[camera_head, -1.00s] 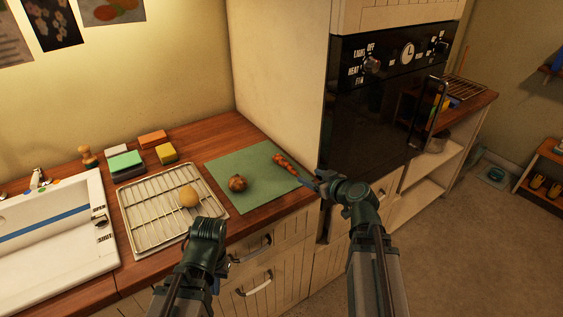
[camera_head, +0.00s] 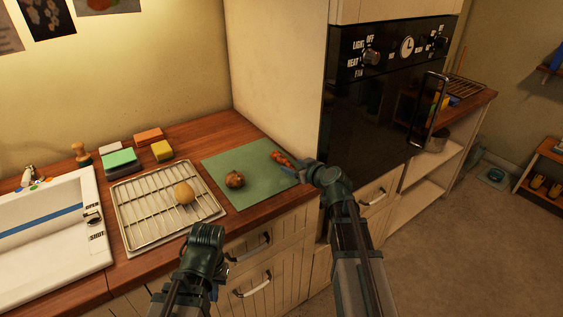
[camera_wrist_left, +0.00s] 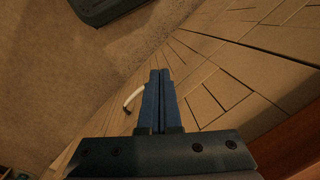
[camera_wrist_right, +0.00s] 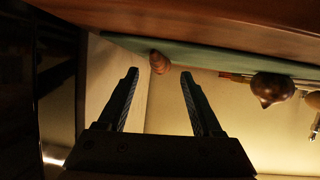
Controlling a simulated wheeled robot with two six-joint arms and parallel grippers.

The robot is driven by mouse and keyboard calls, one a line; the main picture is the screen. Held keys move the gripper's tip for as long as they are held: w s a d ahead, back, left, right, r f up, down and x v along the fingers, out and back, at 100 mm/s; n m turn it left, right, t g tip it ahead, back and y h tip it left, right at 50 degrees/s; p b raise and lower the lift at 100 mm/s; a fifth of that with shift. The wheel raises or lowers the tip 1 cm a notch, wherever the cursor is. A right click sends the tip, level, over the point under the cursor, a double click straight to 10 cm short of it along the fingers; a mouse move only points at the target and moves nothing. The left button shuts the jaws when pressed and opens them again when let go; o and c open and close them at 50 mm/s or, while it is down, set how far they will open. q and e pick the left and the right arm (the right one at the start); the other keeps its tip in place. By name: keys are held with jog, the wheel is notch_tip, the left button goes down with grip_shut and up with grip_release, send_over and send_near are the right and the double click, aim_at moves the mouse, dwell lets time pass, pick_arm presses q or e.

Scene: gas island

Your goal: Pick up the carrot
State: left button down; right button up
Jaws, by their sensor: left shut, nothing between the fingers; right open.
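The orange carrot (camera_head: 281,158) lies on the green cutting mat (camera_head: 225,165) near its far right corner. In the right wrist view the end of the carrot (camera_wrist_right: 158,62) shows between the fingertips, at the mat's edge. My right gripper (camera_wrist_right: 159,74) is open and empty, its fingers just short of the carrot. In the head view, the right gripper (camera_head: 290,171) sits low at the carrot's near end. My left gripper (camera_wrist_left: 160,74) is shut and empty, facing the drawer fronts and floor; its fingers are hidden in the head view.
An onion (camera_head: 234,180) lies mid-mat, left of the carrot. A wire rack (camera_head: 150,210) holds a round tan item (camera_head: 184,193). Several sponges (camera_head: 120,161) lie behind it. A tall cabinet side (camera_head: 275,95) and black oven (camera_head: 370,120) stand close to the right gripper.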

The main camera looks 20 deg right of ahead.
aim_at(288, 163)
jog(key=b+x, duration=0.1)
jog(key=x, duration=0.3)
jog(key=shift+d, duration=0.1)
jog(key=shift+s, duration=0.1)
grip_shut()
